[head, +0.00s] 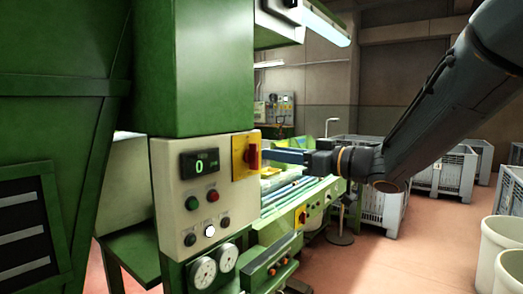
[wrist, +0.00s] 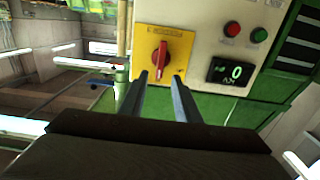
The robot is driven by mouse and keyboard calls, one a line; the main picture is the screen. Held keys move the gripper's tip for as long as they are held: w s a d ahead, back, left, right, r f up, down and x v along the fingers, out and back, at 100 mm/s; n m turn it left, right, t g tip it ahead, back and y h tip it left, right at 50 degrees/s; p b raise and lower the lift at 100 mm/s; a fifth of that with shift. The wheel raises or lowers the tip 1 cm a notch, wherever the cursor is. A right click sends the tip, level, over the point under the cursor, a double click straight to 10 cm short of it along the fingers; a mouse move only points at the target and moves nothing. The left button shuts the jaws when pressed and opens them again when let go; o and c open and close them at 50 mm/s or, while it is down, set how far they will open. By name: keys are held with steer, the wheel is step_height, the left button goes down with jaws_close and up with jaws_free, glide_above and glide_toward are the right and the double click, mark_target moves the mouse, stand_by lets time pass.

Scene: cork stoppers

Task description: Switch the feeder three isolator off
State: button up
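A red rotary handle (head: 253,155) sits on a yellow plate (head: 239,169) at the right edge of the beige control panel. In the wrist view the red handle (wrist: 160,54) stands roughly upright, slightly tilted, on the yellow plate (wrist: 146,43); the plate's lettering is too small to read. My gripper (head: 270,155) points at the handle from the right in the head view. In the wrist view my gripper (wrist: 160,77) has its two fingers apart, with nothing between them that I can make out. The handle lies just beyond the fingertips; contact cannot be told.
The beige panel (head: 174,212) carries a display (head: 199,163) reading 0 and several buttons. Two round dials (head: 203,272) sit below. Another yellow-and-red switch (head: 301,216) is lower on the green conveyor. Grey crates (head: 441,172) and pale bins (head: 503,252) stand to the right.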

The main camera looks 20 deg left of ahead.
mark_target(257, 151)
steer(key=p+x, duration=0.1)
steer(key=x, duration=0.4)
steer(key=shift+w+a, duration=0.15)
steer(key=shift+a, duration=0.25)
steer(key=shift+c, duration=0.2)
jaws_close()
